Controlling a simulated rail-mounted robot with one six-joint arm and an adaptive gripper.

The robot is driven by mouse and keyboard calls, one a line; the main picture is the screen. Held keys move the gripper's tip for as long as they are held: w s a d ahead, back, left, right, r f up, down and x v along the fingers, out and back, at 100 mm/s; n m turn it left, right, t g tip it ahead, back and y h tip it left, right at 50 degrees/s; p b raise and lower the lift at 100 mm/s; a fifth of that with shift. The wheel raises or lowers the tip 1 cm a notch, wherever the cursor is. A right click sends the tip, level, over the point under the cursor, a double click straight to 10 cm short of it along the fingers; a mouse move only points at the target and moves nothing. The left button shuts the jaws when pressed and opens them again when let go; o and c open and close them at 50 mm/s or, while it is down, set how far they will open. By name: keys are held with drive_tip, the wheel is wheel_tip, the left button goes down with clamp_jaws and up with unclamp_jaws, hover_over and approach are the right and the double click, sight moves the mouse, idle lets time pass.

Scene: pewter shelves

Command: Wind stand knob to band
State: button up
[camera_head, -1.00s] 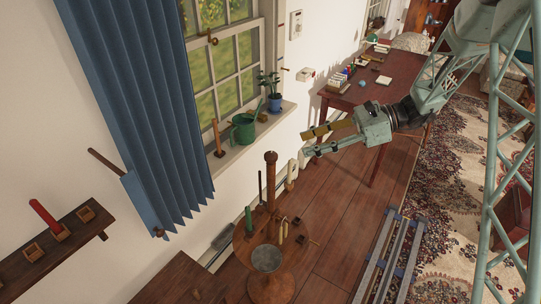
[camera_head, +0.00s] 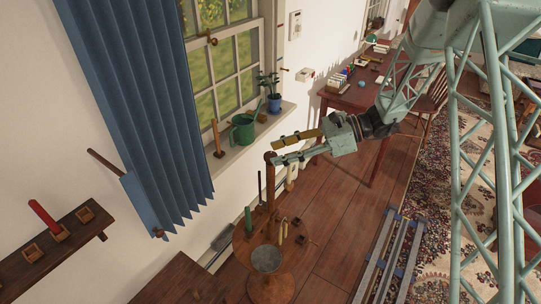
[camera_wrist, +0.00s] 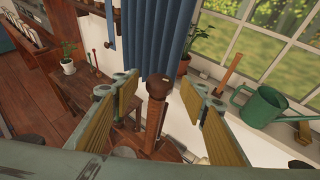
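A round wooden stand (camera_head: 285,262) stands on the floor with an upright post topped by a dark brown knob (camera_wrist: 158,84). In the head view my gripper (camera_head: 275,153) is at the knob's height, its fingertips right at the top of the post and partly over the knob. In the wrist view my gripper (camera_wrist: 160,98) is open, with yellowish pads wide apart. The knob shows between them with a gap on each side, so nothing is gripped. I cannot make out a band on the post for certain.
The stand carries a green candle (camera_head: 248,220), a thin dark rod and a grey disc (camera_head: 267,258). The blue curtain (camera_head: 150,110) hangs close at left. A green watering can (camera_head: 243,129) and a potted plant (camera_head: 273,101) stand on the sill. A red desk (camera_head: 355,95) is behind.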

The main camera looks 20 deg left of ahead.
sight(274, 154)
drive_tip(key=shift+x, duration=1.75)
drive_tip(key=c, duration=0.9)
